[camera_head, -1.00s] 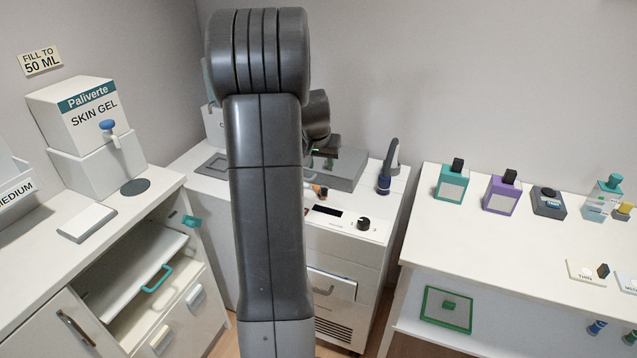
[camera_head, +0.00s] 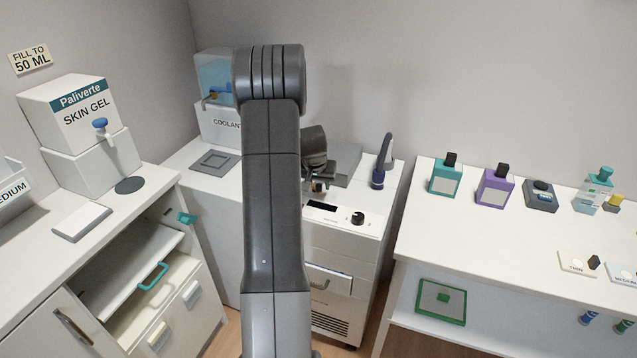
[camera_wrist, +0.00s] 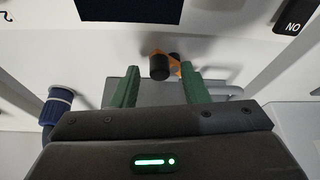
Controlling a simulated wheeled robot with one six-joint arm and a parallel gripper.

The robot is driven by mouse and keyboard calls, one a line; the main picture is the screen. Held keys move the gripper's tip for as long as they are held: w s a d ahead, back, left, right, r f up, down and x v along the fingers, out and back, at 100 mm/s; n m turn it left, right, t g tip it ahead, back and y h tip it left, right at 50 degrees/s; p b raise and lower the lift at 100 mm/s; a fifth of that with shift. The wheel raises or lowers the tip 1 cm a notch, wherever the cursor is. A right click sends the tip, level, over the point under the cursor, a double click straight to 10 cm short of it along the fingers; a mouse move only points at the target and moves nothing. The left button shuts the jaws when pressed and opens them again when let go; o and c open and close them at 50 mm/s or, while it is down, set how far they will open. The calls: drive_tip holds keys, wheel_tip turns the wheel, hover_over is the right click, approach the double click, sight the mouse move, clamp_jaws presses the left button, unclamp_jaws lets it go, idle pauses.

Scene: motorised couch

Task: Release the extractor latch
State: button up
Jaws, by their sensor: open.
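In the wrist view, a small orange part (camera_wrist: 186,72) with a black cylindrical knob (camera_wrist: 159,67) sits on the white machine (camera_wrist: 220,45). It may be the extractor latch; no label shows on it. My gripper (camera_wrist: 160,75) is open, its two green fingers on either side of the black knob and apart from it as far as I can see. How far the tips are from the knob in depth is unclear. In the head view my gripper (camera_head: 321,186) is over the white cart's top, behind its control panel, mostly hidden by my arm.
A blue-collared hose handpiece (camera_head: 378,177) stands right of my gripper and shows at left in the wrist view (camera_wrist: 57,103). A black dial (camera_head: 358,218) and dark display are in front. A coolant tank (camera_head: 214,75) stands behind left. A bottle table (camera_head: 510,225) is at right.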

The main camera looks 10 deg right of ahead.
clamp_jaws()
drive_tip(key=shift+d, duration=0.1)
drive_tip(key=shift+d+n+p, duration=0.1)
drive_tip(key=shift+n+p, duration=0.2)
drive_tip(key=shift+n, duration=0.3)
unclamp_jaws()
